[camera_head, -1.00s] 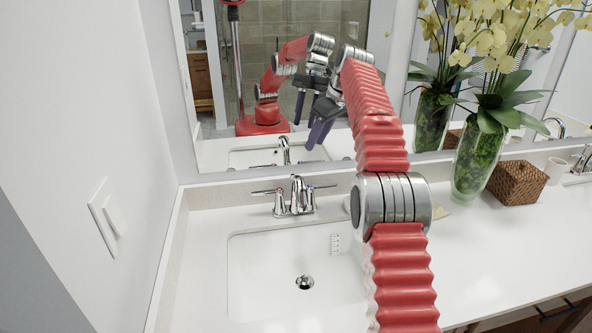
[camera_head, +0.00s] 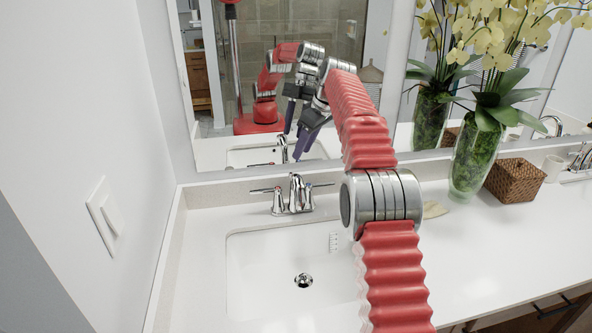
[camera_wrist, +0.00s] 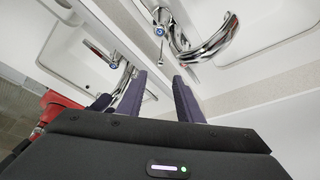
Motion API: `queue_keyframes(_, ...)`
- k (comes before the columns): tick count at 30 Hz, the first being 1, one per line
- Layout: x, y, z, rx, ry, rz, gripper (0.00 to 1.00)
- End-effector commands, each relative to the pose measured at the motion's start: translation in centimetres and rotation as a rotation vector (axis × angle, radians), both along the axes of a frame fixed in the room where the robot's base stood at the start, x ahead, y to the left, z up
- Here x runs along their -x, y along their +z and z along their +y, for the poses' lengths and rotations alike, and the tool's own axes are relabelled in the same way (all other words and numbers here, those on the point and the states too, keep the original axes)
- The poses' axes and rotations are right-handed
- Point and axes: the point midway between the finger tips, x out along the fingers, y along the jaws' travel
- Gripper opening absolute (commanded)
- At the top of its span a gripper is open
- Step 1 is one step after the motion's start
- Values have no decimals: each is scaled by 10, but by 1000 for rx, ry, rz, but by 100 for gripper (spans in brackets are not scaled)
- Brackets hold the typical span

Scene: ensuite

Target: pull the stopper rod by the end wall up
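The chrome faucet (camera_head: 295,194) stands behind the sink near the left end wall, with a lever on each side. The faucet's curved spout shows at the upper right of the wrist view (camera_wrist: 203,42), beside a lever with a blue mark. My gripper (camera_head: 304,146) points downward above and behind the faucet, near the mirror. In the wrist view my gripper (camera_wrist: 160,80) has its two purple fingers apart with nothing between them. The fingertips appear apart from the faucet.
The mirror (camera_head: 225,150) rises behind the counter and reflects my arm and faucet. The end wall (camera_head: 90,120) with a switch plate is at left. A vase of yellow orchids (camera_head: 475,160) and a wicker basket (camera_head: 515,182) stand right. The white sink (camera_head: 275,270) is empty.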

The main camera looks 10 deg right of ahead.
Motion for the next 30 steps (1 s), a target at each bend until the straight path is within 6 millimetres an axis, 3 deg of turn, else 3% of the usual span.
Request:
queue_keyframes(18, -24, -85, 25, 0, 0, 3, 33)
queue_keyframes(30, -27, -92, 27, 0, 0, 0, 33)
